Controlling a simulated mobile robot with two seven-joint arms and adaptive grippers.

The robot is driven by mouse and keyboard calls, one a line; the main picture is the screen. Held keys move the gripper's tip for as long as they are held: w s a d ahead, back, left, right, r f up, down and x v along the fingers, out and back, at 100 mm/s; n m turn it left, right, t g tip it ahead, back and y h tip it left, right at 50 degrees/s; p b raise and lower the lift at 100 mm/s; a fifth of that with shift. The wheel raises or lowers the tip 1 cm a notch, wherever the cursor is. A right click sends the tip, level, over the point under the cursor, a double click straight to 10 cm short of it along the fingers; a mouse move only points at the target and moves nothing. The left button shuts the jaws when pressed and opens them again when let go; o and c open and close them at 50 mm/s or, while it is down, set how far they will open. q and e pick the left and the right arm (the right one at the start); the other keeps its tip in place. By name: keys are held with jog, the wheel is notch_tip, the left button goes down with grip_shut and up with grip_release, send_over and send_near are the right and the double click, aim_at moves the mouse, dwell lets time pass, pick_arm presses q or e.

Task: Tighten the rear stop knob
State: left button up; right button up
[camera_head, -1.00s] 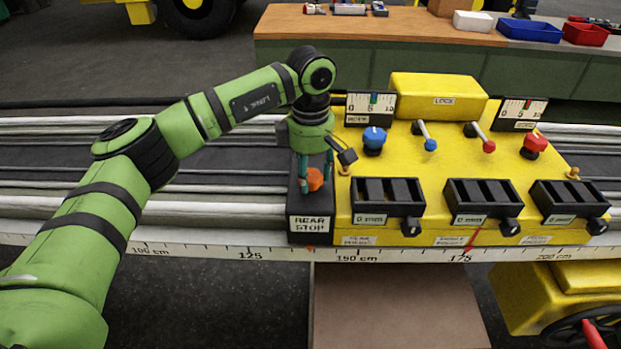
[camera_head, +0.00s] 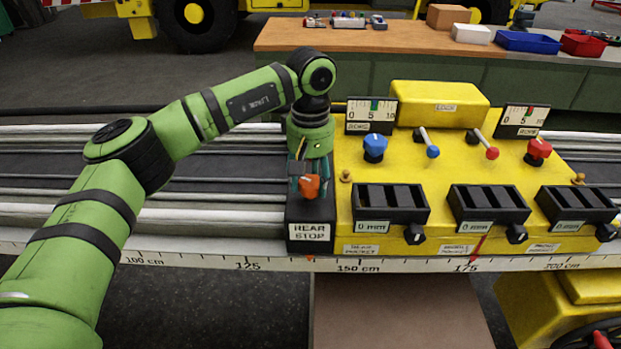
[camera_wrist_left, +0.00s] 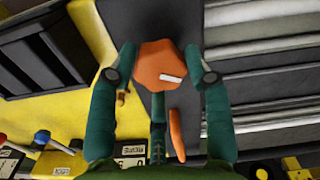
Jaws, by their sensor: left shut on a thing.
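The rear stop (camera_head: 310,212) is a dark block with a "REAR STOP" label at the left end of the yellow console. Its orange knob (camera_head: 308,187) is on top, partly hidden by my gripper. My left gripper (camera_head: 307,178) points down over the block, its teal fingers shut on the knob. In the left wrist view the orange knob (camera_wrist_left: 155,62) sits between the two fingertips (camera_wrist_left: 160,67) and carries a white mark. A separate orange strip (camera_wrist_left: 177,135) shows below it. My right gripper is not in view.
The yellow console (camera_head: 440,165) stands just right of the gripper, with a blue knob (camera_head: 375,147), levers, a red knob (camera_head: 539,150) and black pocket boxes (camera_head: 391,207). A ruler rail (camera_head: 200,257) runs along the front. A workbench (camera_head: 380,37) is behind.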

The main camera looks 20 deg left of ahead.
aim_at(311, 181)
pick_arm(q)
jog(key=m, duration=0.6)
jog(key=shift+s+f+m, duration=0.1)
jog(key=shift+f+m, duration=0.05)
jog(key=shift+m, duration=0.15)
jog(key=m, duration=0.5)
jog(key=shift+m, duration=0.4)
jog(key=o, duration=1.2)
jog(key=shift+c, duration=0.2)
jog(key=shift+r, duration=0.4)
notch_tip(311, 181, up, 11)
jog(key=shift+r, duration=0.2)
